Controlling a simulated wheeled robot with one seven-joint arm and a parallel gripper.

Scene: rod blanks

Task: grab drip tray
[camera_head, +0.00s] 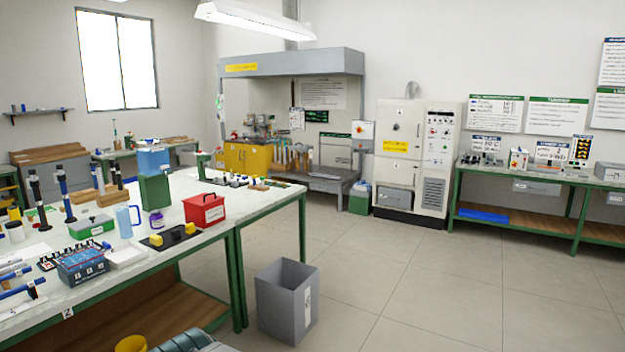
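No thing here is plainly marked as the drip tray. A flat blue tray-like item (483,214) lies on the lower wooden shelf of the right-hand green-framed bench, and it may be the drip tray. A flat black plate (157,244) with yellow blocks on it lies near the front edge of the left workbench; I cannot tell if it is a tray.
The left workbench (255,204) is crowded, with a red box (204,211) and a blue jug (127,221). A grey open bin (287,303) stands on the floor at its corner. A cream cabinet (415,160) stands at the back. The tiled floor on the right is clear.

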